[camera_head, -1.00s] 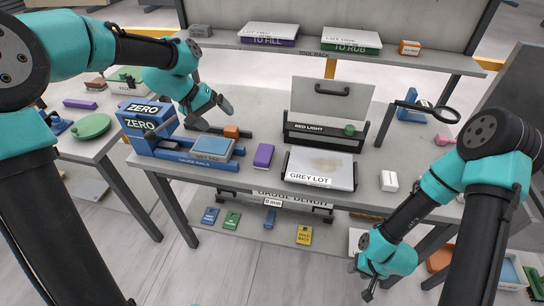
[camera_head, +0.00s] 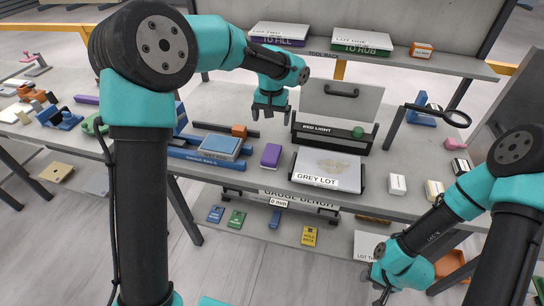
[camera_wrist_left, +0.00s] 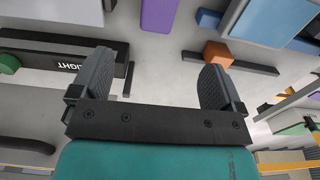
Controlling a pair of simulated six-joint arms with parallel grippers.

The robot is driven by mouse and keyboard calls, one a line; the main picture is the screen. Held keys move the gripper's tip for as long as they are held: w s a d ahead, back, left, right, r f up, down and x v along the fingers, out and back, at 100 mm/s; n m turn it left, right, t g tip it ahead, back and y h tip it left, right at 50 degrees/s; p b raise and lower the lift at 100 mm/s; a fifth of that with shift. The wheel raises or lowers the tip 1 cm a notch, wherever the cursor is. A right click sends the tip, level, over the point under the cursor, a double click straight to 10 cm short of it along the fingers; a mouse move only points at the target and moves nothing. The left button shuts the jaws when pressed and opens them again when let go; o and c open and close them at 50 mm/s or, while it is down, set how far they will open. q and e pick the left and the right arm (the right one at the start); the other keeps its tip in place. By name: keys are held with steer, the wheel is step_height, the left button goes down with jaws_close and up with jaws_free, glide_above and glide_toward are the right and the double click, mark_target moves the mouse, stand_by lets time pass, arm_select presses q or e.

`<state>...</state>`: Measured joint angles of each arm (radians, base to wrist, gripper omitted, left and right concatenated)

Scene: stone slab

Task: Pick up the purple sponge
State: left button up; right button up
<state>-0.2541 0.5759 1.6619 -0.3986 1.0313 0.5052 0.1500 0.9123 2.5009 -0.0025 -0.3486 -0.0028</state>
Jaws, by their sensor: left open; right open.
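The purple sponge (camera_head: 271,155) lies on the grey bench between the blue gauge with its light-blue block and the grey lot tray. My left gripper (camera_head: 270,112) is open and empty, pointing down above the bench, behind the sponge and apart from it. In the left wrist view the sponge (camera_wrist_left: 158,14) shows at the top edge, beyond the gap between the open fingers (camera_wrist_left: 155,85). My right gripper (camera_head: 380,292) is low at the front right, far from the sponge; it is open, with nothing seen in it.
An orange block (camera_head: 239,131) sits left of the sponge, near the light-blue block (camera_head: 221,145). A shelf (camera_head: 385,60) with boxes spans the back.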

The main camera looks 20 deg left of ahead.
mark_target(272, 151)
arm_select(q)
step_height(272, 151, down, 12)
steer(key=shift+r, duration=0.2)
steer(key=shift+f, duration=0.15)
steer(key=shift+w+f, duration=0.15)
steer(key=shift+f, duration=2.45)
steer(key=c, duration=1)
steer(key=shift+r, duration=0.1)
